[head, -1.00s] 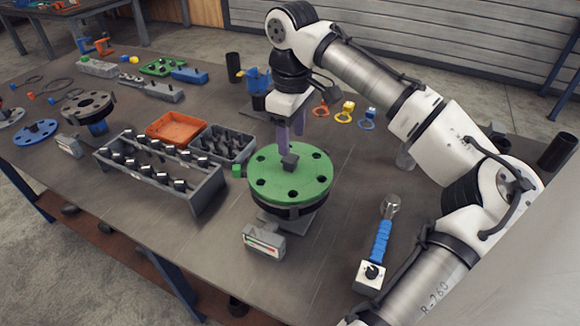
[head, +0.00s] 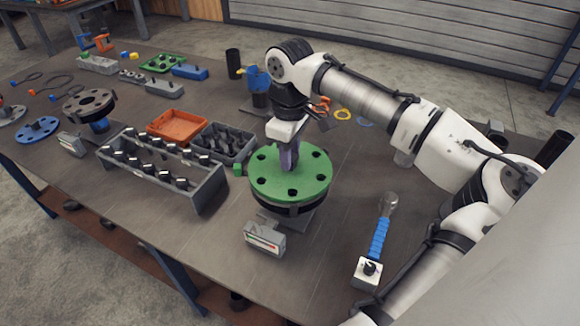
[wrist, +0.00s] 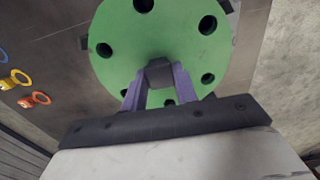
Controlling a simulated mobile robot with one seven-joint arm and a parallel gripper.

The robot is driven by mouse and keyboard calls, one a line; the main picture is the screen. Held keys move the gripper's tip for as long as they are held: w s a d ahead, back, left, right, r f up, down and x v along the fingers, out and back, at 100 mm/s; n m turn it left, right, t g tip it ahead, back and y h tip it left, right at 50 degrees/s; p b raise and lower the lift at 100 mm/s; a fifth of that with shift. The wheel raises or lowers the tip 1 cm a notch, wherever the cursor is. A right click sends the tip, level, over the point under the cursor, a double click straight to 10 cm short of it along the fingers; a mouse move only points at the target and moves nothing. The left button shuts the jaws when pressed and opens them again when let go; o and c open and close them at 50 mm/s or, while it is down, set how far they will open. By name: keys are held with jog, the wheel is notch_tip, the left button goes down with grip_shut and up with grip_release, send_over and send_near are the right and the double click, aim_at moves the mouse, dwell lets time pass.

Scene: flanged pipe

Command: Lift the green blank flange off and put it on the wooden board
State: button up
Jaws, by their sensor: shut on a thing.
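The green blank flange (head: 290,182) is a round disc with several bolt holes and a dark central knob. It lies flat on top of the dark flange (head: 286,208) at the middle of the table. My gripper (head: 289,164) points down over its centre, and its purple fingers are shut on the knob (wrist: 159,72), as the wrist view shows. The green disc also fills much of the wrist view (wrist: 175,35). I see no gap between the green flange and the dark one below. I cannot make out a wooden board for certain.
A grey rack (head: 205,190) of bolts stands left of the flange, with an orange tray (head: 177,125) and a grey bin (head: 222,142) behind it. A small gauge box (head: 265,239) stands in front. A blue-handled tool (head: 379,239) lies at the right.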

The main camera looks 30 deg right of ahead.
grip_shut()
jog(key=shift+r, duration=0.2)
notch_tip(320, 180, up, 20)
jog(key=b, duration=0.1)
jog(key=shift+f+b, duration=0.15)
jog(key=shift+b, duration=0.2)
dwell(0.3)
notch_tip(320, 180, up, 5)
jog(key=p, duration=0.6)
dwell(0.4)
dwell(0.4)
